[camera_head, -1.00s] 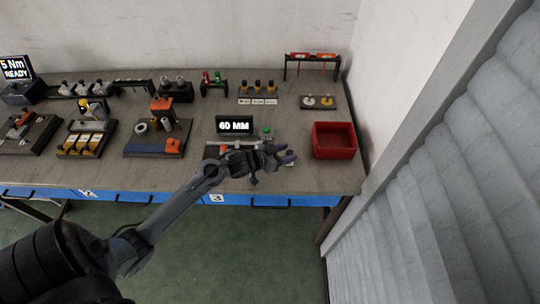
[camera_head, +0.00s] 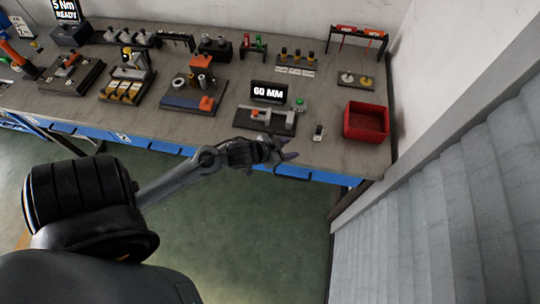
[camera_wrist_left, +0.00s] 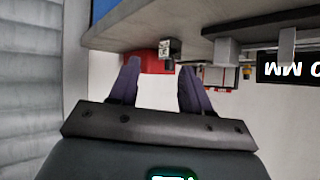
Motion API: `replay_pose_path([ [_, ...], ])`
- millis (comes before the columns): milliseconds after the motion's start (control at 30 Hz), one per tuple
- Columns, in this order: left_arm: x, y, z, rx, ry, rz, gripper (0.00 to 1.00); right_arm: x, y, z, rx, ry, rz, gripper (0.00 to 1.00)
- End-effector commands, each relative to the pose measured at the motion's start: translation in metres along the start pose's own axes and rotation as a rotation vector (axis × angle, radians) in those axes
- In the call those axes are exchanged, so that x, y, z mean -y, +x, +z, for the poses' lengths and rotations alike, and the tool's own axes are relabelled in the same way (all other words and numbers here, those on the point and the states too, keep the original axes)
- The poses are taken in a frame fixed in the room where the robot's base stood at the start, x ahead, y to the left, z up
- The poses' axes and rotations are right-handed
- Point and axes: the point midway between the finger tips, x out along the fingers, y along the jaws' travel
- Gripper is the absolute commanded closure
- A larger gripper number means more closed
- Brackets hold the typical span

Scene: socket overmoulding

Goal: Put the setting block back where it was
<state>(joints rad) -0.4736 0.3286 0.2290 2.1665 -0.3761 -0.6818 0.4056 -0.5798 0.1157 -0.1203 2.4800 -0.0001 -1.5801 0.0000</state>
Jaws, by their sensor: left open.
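A small block (camera_head: 319,132), grey with a dark part, stands on the bench right of the 60 MM gauge station (camera_head: 268,122); it looks like the setting block. A small block also shows in the left wrist view (camera_wrist_left: 170,48), near the bench edge beyond the fingers. My left gripper (camera_head: 286,150) is at the bench's front edge, left of and nearer than the block, apart from it. Its two purple fingers also show in the wrist view (camera_wrist_left: 159,70), spread with nothing between them. My right gripper is not in view.
A red bin (camera_head: 366,122) stands right of the block. The 60 MM display (camera_head: 269,92) rises behind the gauge station, with a green button (camera_head: 299,102) beside it. An orange-and-blue fixture tray (camera_head: 190,98) lies further left. Bare bench surrounds the block.

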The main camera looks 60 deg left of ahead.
Motion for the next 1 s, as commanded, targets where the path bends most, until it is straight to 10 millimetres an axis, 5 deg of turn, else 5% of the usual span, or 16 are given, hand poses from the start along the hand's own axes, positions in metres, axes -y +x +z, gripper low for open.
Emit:
replay_pose_path([
  [200, -0.071, -0.044, 0.041, 0.317, 0.018, -0.022, 0.52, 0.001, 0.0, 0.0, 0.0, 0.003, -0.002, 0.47],
  [433, -0.124, -0.097, 0.066, 0.572, 0.016, 0.059, 0.52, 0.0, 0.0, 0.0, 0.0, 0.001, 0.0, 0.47],
  [600, -0.138, -0.115, 0.072, 0.643, 0.017, 0.097, 0.52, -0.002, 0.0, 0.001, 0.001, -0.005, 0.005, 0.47],
  [1000, -0.138, -0.118, 0.07, 0.649, 0.018, 0.098, 0.52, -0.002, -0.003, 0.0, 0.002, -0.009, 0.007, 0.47],
])
